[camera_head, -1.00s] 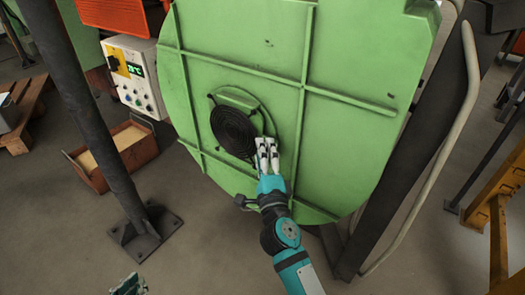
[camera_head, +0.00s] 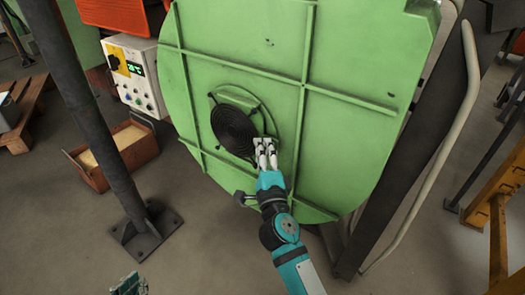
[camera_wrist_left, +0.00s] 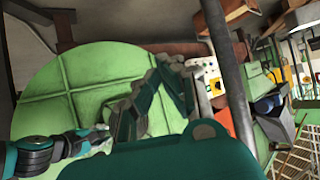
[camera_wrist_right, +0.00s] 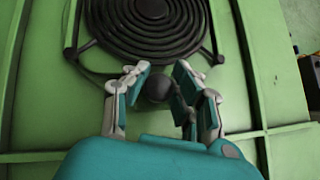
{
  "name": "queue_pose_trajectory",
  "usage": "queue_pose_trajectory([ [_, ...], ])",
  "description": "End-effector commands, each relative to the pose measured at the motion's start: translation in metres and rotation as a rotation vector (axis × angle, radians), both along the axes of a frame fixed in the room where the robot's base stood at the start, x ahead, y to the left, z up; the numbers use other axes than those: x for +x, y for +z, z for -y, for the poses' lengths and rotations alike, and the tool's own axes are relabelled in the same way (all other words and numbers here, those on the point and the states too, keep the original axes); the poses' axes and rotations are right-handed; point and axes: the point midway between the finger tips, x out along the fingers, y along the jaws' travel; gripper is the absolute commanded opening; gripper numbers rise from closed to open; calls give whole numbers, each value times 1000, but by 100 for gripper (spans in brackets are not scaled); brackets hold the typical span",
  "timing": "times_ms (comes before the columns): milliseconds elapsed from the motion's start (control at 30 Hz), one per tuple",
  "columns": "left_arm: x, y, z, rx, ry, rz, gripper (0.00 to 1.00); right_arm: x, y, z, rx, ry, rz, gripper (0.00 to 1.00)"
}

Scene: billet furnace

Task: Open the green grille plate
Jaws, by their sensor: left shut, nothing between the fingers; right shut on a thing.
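A large round green plate (camera_head: 345,115) with raised ribs stands upright in the head view. On its lower left is a round black grille (camera_head: 236,129) with spiral rings and short arms, also in the right wrist view (camera_wrist_right: 150,25). My right gripper (camera_head: 265,147) is at the grille's lower right edge. My left gripper barely shows at the bottom of the head view (camera_head: 130,286). In the left wrist view its fingers (camera_wrist_left: 150,95) are shut and empty.
A dark post (camera_head: 90,110) stands left of the plate. A control box (camera_head: 133,75) and an open brown box (camera_head: 115,152) are behind it. A bent pale rail (camera_head: 455,135) runs along the right. The floor at lower left is mostly clear.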

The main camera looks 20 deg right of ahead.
Motion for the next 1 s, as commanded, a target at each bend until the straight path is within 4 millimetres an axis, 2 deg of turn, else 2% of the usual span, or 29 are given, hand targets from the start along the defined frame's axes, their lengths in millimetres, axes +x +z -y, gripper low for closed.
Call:
queue_pose_trajectory([
  [200, -1, 0, 0, 2, 0, -10, 0, -2, 0, 5, 0, -7, -3, 0],
  [367, -21, -17, -9, 34, 12, -149, 0, -14, 1, 14, -3, -7, -4, 0],
  [533, -59, -40, -23, 82, 28, -370, 0, -38, 2, 32, -6, -8, -5, 0],
  [700, -94, -54, -34, 119, 41, -546, 0, -65, 1, 53, -6, -8, -4, 0],
  [833, -106, -59, -37, 131, 46, -605, 0, -87, 0, 70, -6, -9, -4, 0],
  [1000, -104, -60, -37, 129, 45, -595, 0, -112, 0, 90, -5, -9, -1, 0],
])
